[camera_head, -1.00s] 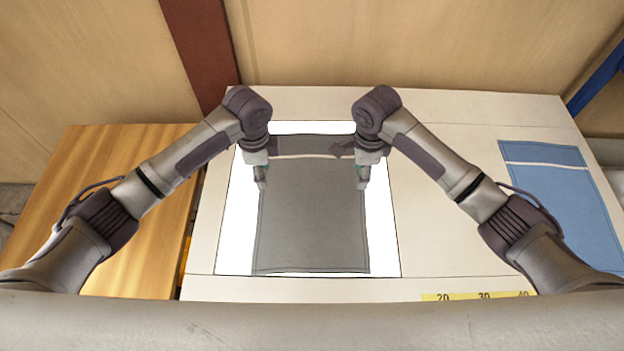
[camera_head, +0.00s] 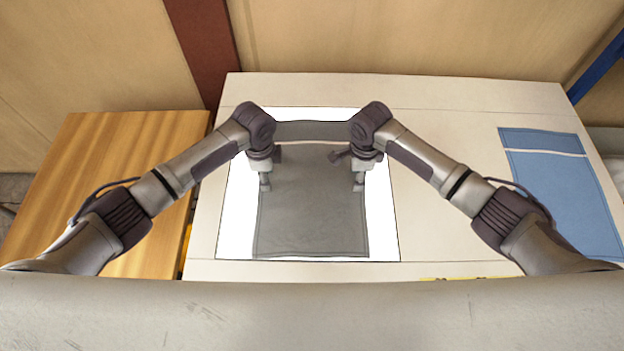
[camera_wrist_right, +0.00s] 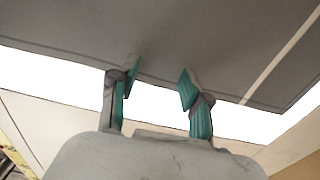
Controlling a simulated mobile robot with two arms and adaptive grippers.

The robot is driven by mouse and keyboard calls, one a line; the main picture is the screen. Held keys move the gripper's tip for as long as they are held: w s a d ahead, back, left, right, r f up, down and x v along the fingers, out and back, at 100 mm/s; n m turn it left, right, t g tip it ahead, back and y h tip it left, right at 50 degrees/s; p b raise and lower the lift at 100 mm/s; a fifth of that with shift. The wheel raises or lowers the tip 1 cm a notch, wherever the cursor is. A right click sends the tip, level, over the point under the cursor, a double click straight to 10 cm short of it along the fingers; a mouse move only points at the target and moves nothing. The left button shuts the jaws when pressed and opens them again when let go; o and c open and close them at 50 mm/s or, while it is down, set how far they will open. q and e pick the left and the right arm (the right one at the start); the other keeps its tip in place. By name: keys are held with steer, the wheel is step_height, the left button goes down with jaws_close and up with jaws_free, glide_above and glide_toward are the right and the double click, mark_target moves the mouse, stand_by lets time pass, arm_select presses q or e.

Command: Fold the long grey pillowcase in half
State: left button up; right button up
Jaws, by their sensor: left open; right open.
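The long grey pillowcase (camera_head: 311,212) lies flat and unfolded on a bright white panel (camera_head: 382,215) in the table. A pale stripe crosses it near its far end. My left gripper (camera_head: 265,186) is open at the pillowcase's left edge. My right gripper (camera_head: 358,185) is open at its right edge. In the right wrist view the teal fingertips (camera_wrist_right: 158,84) stand apart at the edge of the grey cloth (camera_wrist_right: 160,35), with nothing between them. Whether the tips touch the cloth I cannot tell. My forearms hide parts of the far corners.
A blue pillowcase (camera_head: 560,190) with a white stripe lies flat at the table's right. A wooden surface (camera_head: 110,190) stands left of the table. A yellow ruler strip (camera_head: 455,278) shows at the near edge. The table between panel and blue cloth is mostly clear.

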arm_select(q)
steer(key=shift+f, duration=0.25)
arm_select(e)
steer(key=shift+f, duration=0.3)
arm_select(q)
steer(key=c, duration=0.6)
arm_select(e)
steer(key=shift+r, duration=0.1)
steer(key=c, duration=0.6)
arm_select(q)
jaws_close()
arm_select(e)
jaws_close()
arm_select(q)
steer(key=shift+s, duration=0.1)
steer(key=shift+f, duration=0.1)
arm_select(e)
steer(key=shift+s, duration=0.1)
arm_select(q)
steer(key=shift+s, duration=0.1)
